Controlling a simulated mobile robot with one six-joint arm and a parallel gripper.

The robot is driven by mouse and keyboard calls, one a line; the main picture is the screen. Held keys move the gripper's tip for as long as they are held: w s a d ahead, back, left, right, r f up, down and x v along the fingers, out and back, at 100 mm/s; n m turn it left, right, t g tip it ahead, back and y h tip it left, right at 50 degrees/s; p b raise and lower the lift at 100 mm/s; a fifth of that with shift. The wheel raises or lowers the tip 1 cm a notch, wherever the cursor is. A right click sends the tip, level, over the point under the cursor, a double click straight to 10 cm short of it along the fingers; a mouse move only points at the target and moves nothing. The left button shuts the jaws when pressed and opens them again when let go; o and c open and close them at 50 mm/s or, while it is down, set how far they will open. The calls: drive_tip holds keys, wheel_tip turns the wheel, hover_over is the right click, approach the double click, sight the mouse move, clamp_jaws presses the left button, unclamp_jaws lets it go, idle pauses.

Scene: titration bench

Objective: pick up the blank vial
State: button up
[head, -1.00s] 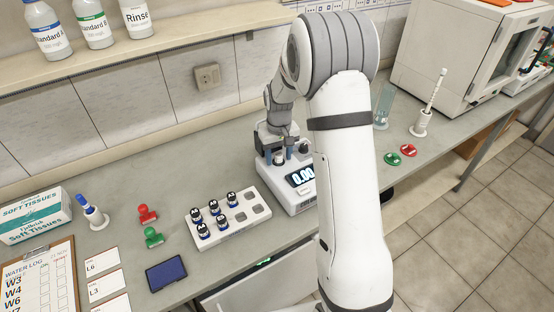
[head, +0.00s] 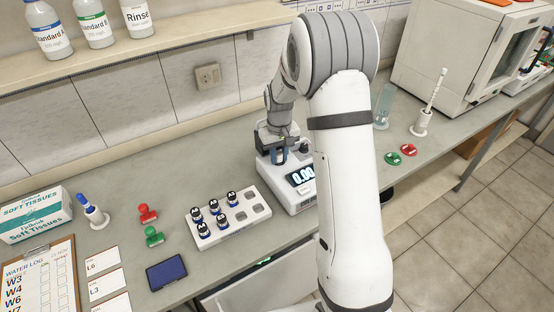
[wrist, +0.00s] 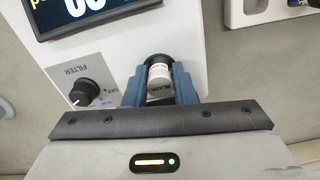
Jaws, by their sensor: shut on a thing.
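In the head view my gripper (head: 278,156) is low over the rear left of the white meter (head: 303,198), and the vial is hidden by the fingers. I cannot tell whether the vial's base still rests in the meter.
The meter has a lit display (head: 302,176) and a filter knob (wrist: 91,93) close to the fingers. A white rack (head: 235,236) with several dark-capped vials stands to the left. Red (head: 148,214) and green (head: 154,237) stamp-like things lie farther left.

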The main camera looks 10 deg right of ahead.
sight(279, 154)
wheel_tip(279, 154, up, 10)
drive_tip(key=shift+b, duration=0.8)
